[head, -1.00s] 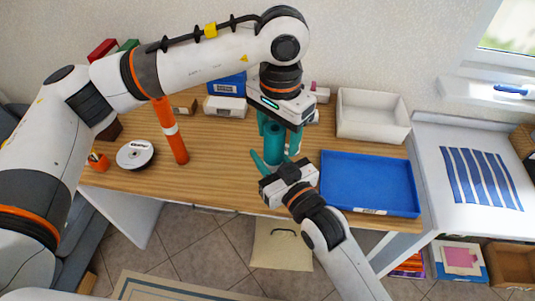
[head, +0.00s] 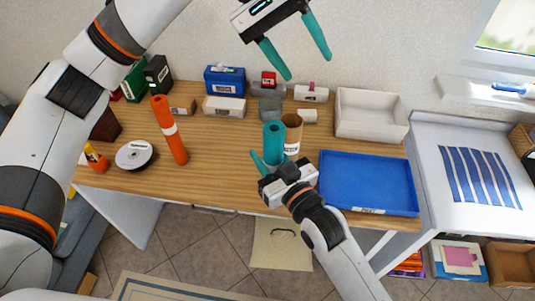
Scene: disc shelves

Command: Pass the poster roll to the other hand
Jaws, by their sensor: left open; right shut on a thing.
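A teal poster roll (head: 274,143) stands upright near the middle of the wooden table, in front of a brown cardboard tube (head: 293,129). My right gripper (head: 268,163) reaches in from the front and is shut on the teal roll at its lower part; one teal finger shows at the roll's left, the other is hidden. My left gripper (head: 309,69) is open and empty, high above the back of the table, apart from the roll. Another roll, orange with a white band (head: 169,130), stands at the left of the table.
A blue tray (head: 367,155) lies right of my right gripper. A white bin (head: 371,136) stands behind it. Small boxes, including a blue one (head: 225,80), line the back. A disc spindle (head: 135,154) and an orange pen cup (head: 97,163) stand at left.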

